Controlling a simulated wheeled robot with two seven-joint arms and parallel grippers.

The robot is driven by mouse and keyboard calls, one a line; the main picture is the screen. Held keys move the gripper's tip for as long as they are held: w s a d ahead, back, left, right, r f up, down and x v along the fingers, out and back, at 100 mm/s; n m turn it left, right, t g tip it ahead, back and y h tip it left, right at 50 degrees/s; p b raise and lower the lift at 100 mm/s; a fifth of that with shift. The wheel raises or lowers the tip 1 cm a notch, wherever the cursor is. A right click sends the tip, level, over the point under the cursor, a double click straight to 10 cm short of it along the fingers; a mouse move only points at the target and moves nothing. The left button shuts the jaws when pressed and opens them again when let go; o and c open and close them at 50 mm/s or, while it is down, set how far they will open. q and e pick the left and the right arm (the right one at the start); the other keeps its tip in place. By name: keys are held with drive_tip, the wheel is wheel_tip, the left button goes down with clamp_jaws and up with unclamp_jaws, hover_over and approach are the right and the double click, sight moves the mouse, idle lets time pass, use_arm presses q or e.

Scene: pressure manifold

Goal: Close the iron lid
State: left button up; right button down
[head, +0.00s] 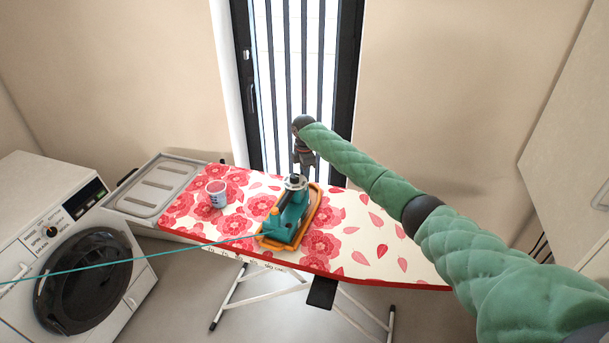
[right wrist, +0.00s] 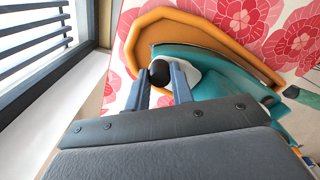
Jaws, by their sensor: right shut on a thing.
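A teal iron (head: 289,222) sits on an orange rest (head: 268,242) on the ironing board. At its far end is a pale lid piece with a dark round knob, the iron lid (head: 295,182). In the right wrist view the dark knob (right wrist: 160,72) and a white surface beside it show at my fingertips. My right gripper (head: 299,174) comes down from above over this end of the iron. It is shut on the knob, with one finger on each side. How far the lid is open is hard to tell, as the gripper partly covers it. My left gripper is not in view.
The ironing board (head: 350,262) has a red floral cover. A small white cup (head: 216,194) with pink contents stands left of the iron. A teal cord (head: 130,261) runs left from the iron. A washing machine (head: 75,260) is at left; a barred window (head: 300,70) is behind.

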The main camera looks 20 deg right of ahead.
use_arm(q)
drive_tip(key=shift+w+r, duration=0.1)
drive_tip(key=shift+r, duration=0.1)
use_arm(e)
drive_tip(key=shift+r+n, duration=0.1)
drive_tip(key=shift+n, duration=0.2)
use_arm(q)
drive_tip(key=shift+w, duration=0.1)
use_arm(e)
drive_tip(key=c, duration=1.2)
unclamp_jaws()
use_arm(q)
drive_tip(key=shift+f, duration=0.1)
use_arm(e)
drive_tip(key=shift+r+b, duration=0.25)
drive_tip(key=shift+b, duration=0.05)
wheel_tip(320, 180, up, 6)
drive_tip(key=shift+f+b, duration=0.2)
drive_tip(key=shift+b, duration=0.85)
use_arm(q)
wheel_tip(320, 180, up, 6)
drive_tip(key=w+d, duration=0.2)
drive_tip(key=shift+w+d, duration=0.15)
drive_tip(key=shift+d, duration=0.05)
use_arm(e)
drive_tip(key=shift+r, duration=0.8)
